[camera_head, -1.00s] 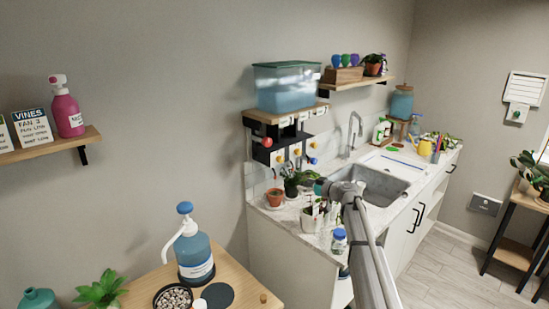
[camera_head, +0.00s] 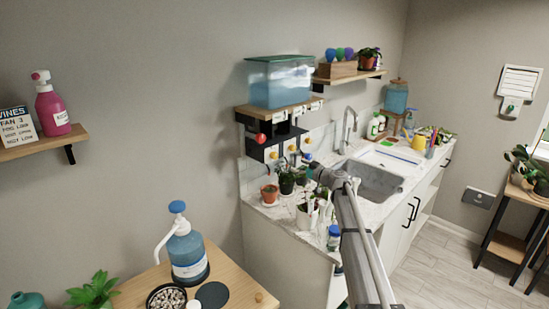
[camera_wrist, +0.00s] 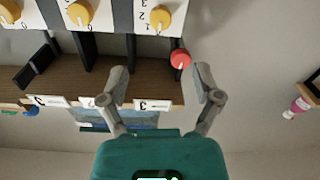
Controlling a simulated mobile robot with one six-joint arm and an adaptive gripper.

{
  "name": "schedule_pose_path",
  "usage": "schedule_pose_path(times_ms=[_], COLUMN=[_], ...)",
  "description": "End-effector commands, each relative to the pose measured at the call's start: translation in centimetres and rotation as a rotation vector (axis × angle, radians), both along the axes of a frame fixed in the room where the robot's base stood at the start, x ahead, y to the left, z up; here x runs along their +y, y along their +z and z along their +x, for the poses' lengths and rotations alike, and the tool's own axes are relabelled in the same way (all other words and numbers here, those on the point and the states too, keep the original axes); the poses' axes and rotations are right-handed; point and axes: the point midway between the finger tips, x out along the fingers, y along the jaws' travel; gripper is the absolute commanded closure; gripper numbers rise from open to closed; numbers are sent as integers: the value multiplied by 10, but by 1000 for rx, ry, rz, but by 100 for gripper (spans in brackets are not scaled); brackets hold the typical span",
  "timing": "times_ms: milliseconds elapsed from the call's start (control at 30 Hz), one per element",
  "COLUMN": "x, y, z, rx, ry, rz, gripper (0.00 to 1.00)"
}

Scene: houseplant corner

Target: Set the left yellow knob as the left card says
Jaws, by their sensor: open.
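The left yellow knob (camera_wrist: 160,18) sits on a white plate with printed digits at the top of the upside-down wrist view. It also shows small in the head view (camera_head: 274,155), left of two more yellow knobs. Its exact pointer setting is too small to tell. The left card (camera_wrist: 153,105) is white, hangs at the wooden shelf's edge and appears to read 3. My gripper (camera_wrist: 160,85) is open and empty, its fingers apart from the knob. In the head view my gripper (camera_head: 320,172) is partly hidden by the arm, right of the knobs.
A red ball-shaped knob (camera_wrist: 180,59) is beside the left yellow knob's plate, near my fingers. The other yellow knobs (camera_wrist: 80,12) are close alongside. A water tank (camera_head: 281,82) stands on the shelf above. Potted plants (camera_head: 287,180) crowd the counter below.

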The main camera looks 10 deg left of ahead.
Motion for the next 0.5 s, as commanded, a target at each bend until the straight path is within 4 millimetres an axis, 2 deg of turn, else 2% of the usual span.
schedule_pose_path(times_ms=[500], x=[57], y=[0], z=[43], rx=[0], ry=[3], rz=[0], gripper=[18])
